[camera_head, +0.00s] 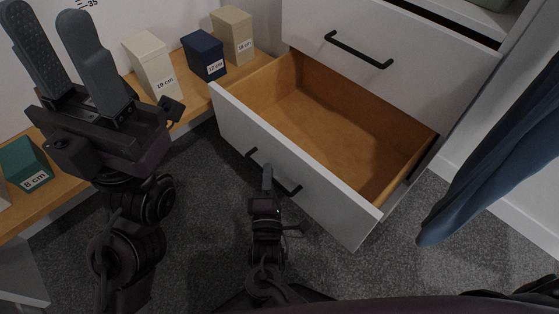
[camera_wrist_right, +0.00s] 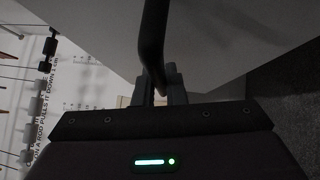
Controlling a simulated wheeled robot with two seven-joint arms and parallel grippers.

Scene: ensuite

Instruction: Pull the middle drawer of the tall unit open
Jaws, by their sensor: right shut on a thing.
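The tall unit is white, with a drawer pulled well out that shows its empty wooden inside (camera_head: 325,130). This open drawer has a white front (camera_head: 290,165) and a black bar handle (camera_head: 291,190). My right gripper (camera_head: 267,178) is shut on that handle; the right wrist view shows its fingers (camera_wrist_right: 160,85) around the dark bar (camera_wrist_right: 152,45). A shut drawer (camera_head: 420,50) with its own black handle (camera_head: 358,50) is above the open one. My left gripper (camera_head: 70,50) is raised at the upper left, its two fingers apart and empty.
A wooden shelf (camera_head: 190,108) on the left carries labelled boxes: a cream one (camera_head: 150,62), a navy one (camera_head: 204,55), a beige one (camera_head: 232,35) and a green one (camera_head: 24,163). Blue cloth (camera_head: 490,155) hangs at the right. Grey carpet (camera_head: 370,265) is clear in front.

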